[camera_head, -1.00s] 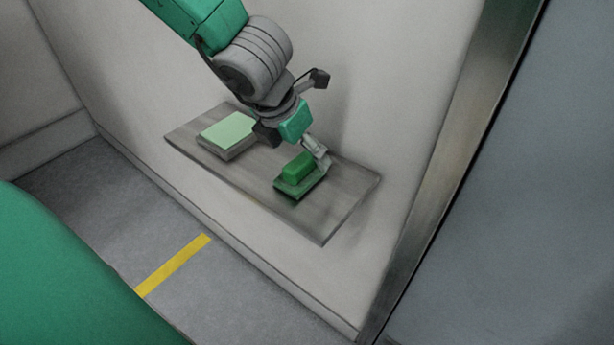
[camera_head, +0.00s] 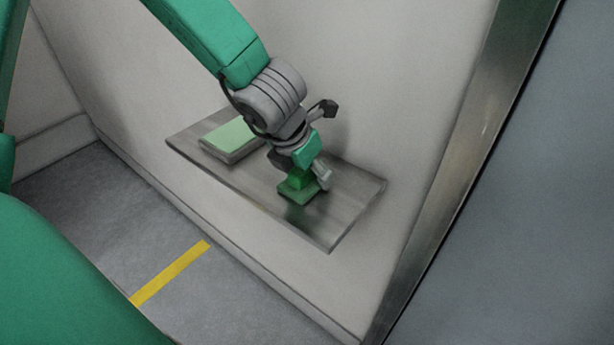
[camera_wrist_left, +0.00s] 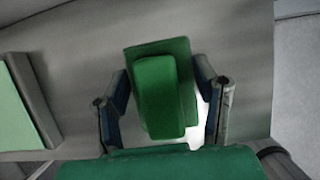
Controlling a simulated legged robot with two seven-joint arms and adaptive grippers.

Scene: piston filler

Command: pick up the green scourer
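The green scourer (camera_head: 295,196) has a flat dark green base and a raised bright green block. It lies on a grey shelf (camera_head: 345,215) against the wall. My left gripper (camera_head: 304,177) is right above it, pointing down, and hides part of its top in the head view. In the left wrist view the scourer (camera_wrist_left: 163,95) sits between the two fingers of the left gripper (camera_wrist_left: 164,96). The fingers stand apart on either side of the block; whether they touch the base edges is unclear. My right gripper is not in view.
A pale green-topped grey block (camera_head: 229,138) lies on the shelf left of the gripper, and its edge shows at the left of the wrist view. The wall is close behind the shelf. A metal post (camera_head: 470,140) stands at the right. The shelf's right end is clear.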

